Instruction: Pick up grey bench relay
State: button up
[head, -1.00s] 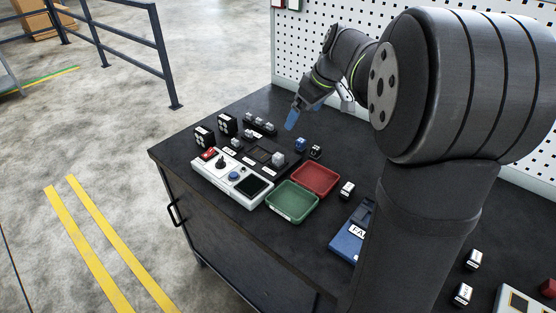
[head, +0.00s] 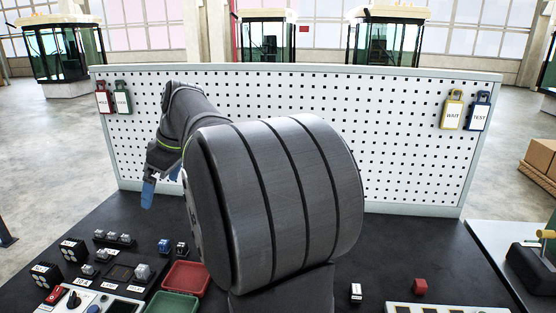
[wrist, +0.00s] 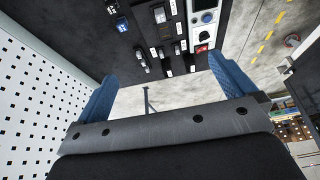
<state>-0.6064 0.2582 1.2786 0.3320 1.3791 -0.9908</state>
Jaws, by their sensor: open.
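Several small grey relays stand on the dark bench at the left of the head view. One grey relay (head: 142,271) sits at the black tray, and it also shows near the top of the wrist view (wrist: 159,13). More grey relays (head: 112,237) stand in a row behind, and another (head: 88,270) stands left of the tray. I cannot tell which is the bench relay. My gripper (head: 148,193) has blue fingers and hangs above the far left of the bench, clear of the relays. In the wrist view my gripper (wrist: 165,90) is open, with nothing between its fingers.
A blue relay (head: 165,245) and a black one (head: 181,248) stand near the row. A red tray (head: 186,279) and green tray (head: 172,305) lie in front. Black blocks (head: 73,249) stand at the left. The white pegboard (head: 400,140) rises close behind my arm.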

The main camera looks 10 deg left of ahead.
dwell(0.4)
jog(key=c, duration=1)
jog(key=shift+a+f, duration=0.1)
jog(key=shift+c, duration=0.2)
jog(key=h, duration=0.5)
send_over(141, 267)
notch_tip(141, 267, down, 23)
jog(key=shift+w+a+f, duration=0.1)
jog(key=shift+s+f, duration=0.2)
jog(key=shift+f, duration=2.8)
